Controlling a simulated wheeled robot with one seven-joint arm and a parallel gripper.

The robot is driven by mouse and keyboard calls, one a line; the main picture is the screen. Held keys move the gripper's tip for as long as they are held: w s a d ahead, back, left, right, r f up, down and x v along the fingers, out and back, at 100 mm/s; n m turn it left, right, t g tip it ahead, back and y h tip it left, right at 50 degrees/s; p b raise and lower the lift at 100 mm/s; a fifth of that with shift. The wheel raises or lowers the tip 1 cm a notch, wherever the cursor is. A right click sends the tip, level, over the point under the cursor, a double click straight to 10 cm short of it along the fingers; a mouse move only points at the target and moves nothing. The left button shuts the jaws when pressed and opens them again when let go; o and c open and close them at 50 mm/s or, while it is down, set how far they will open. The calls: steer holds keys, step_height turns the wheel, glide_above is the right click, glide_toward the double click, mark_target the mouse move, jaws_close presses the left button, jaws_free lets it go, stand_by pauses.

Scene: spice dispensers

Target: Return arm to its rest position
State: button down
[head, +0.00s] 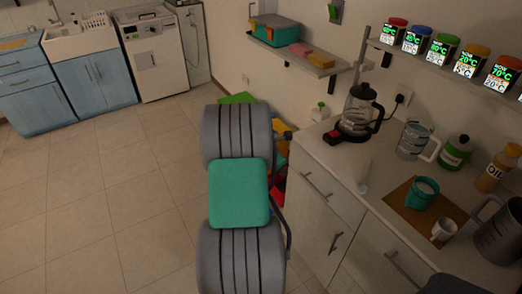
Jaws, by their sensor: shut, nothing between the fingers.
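My gripper is not in view in the head view, and I cannot make out its fingers anywhere. A large grey ribbed shape with a teal block fills the lower middle, and I cannot tell what it is or whether it is part of me. The spice dispensers (443,51) stand in a row on the wall shelf at the upper right, with differently coloured lids and lit labels.
The counter (345,165) on the right holds a glass coffee pot (359,108), a clear jug (413,140), a teal mug (422,193), a white cup (444,230) and an oil bottle (498,168). A washing machine (149,54) stands at the back. Tiled floor is open at left.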

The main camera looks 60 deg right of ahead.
steer(key=s+a+f+m+y, duration=0.2)
steer(key=a+f+m+y, duration=0.3)
steer(key=a+m, duration=1)
steer(key=a+r+m, duration=0.2)
steer(key=a+m, duration=0.4)
steer(key=m, duration=0.1)
steer(key=w+a+r+n+t, duration=0.2)
steer(key=a+r, duration=0.4)
steer(key=a, duration=0.3)
steer(key=w+a+r+n+t, duration=0.2)
steer(key=w+a+r+n, duration=0.2)
steer(key=a, duration=0.6)
steer(key=w+a+r+n+t, duration=0.1)
steer(key=w+a+r+n, duration=0.2)
steer(key=a, duration=0.7)
step_height(320, 180, up, 5)
steer(key=w, duration=0.2)
steer(key=shift+w+f+n+t, duration=0.15)
steer(key=shift+w+n+t, duration=0.15)
steer(key=shift+w+t, duration=0.1)
